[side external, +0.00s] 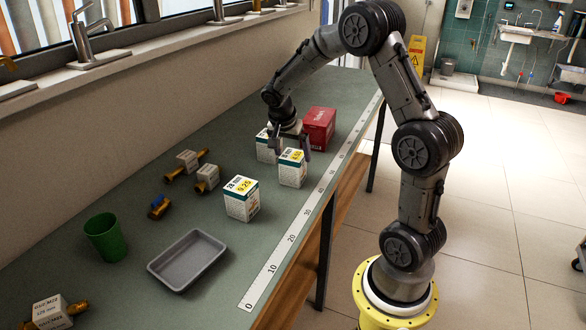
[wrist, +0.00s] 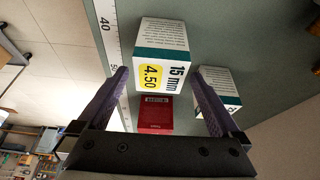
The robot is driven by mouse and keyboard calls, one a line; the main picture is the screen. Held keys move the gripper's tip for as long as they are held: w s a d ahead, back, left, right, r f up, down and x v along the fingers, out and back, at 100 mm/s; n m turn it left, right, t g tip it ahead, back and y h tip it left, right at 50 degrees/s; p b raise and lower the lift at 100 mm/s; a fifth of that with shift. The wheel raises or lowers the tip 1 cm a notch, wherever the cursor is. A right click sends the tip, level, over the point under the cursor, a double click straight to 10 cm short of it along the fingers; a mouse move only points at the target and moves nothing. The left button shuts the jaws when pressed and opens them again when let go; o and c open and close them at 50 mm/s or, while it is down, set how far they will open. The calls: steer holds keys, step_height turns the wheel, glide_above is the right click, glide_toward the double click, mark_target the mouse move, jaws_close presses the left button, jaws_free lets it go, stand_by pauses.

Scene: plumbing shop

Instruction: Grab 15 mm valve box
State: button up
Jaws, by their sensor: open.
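The 15 mm valve box (wrist: 165,45) is white and green with a yellow 4.50 price patch. In the wrist view it lies ahead of my gripper (wrist: 160,75), between the lines of the two fingers. In the side view the box (side external: 292,171) stands upright on the bench near the ruler strip. My gripper (side external: 290,147) is open and empty, just above and behind it. I cannot tell whether a finger touches it.
A white box (side external: 265,148) and a red box (side external: 320,127) stand close by. A 28 mm box (side external: 241,201) stands nearer the camera. A grey tray (side external: 160,270), a green cup (side external: 105,240) and brass valves (side external: 187,163) lie left. A ruler strip (side external: 290,240) runs along the bench edge.

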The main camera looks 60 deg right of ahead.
steer(key=shift+x, duration=2.65)
steer(key=shift+r, duration=0.1)
steer(key=c, duration=1.5)
steer(key=shift+r, duration=0.1)
